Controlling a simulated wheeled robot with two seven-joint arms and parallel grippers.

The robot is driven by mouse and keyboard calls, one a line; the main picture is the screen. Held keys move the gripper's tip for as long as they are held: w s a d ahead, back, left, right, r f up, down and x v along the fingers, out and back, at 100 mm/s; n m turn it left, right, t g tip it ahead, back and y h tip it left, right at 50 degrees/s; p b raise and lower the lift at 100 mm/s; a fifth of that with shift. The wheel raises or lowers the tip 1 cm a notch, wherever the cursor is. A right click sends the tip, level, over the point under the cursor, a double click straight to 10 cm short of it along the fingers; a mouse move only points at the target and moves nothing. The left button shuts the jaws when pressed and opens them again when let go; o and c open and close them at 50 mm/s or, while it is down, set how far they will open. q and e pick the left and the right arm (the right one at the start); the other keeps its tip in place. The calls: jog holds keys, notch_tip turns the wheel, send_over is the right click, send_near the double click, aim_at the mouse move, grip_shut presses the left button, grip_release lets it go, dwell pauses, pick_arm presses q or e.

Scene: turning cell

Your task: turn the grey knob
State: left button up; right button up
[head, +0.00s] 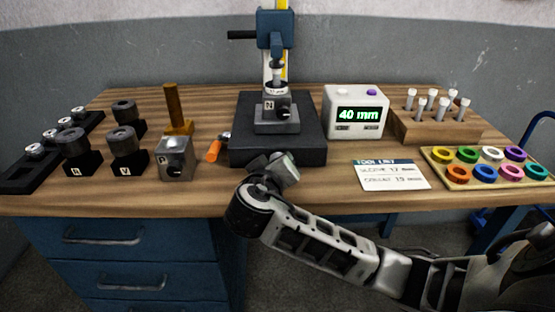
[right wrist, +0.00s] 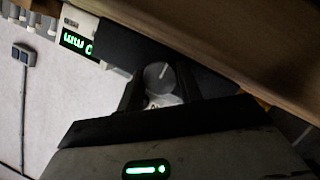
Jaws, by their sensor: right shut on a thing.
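The grey knob (right wrist: 158,75) shows in the right wrist view as a round face with a pale pointer line. It sits between the two dark fingers of my right gripper (right wrist: 160,92), which is shut on it. In the head view my right gripper (head: 277,164) reaches the front of the black base (head: 245,155) of the press stand. The fingertips and the knob are hidden there behind the gripper's own body. A white display box (head: 356,97) reading 40 mm stands right of the base; part of its green readout also shows in the right wrist view (right wrist: 76,42). My left gripper is not in view.
A paper card (head: 394,186) and a tray of coloured rings (head: 450,180) lie to the right. A wooden rack (head: 432,127) holds several white-capped tubes.

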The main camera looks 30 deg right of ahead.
dwell(0.4)
jog(key=o, duration=1)
jog(key=shift+s, duration=0.1)
jog(key=shift+f, duration=0.1)
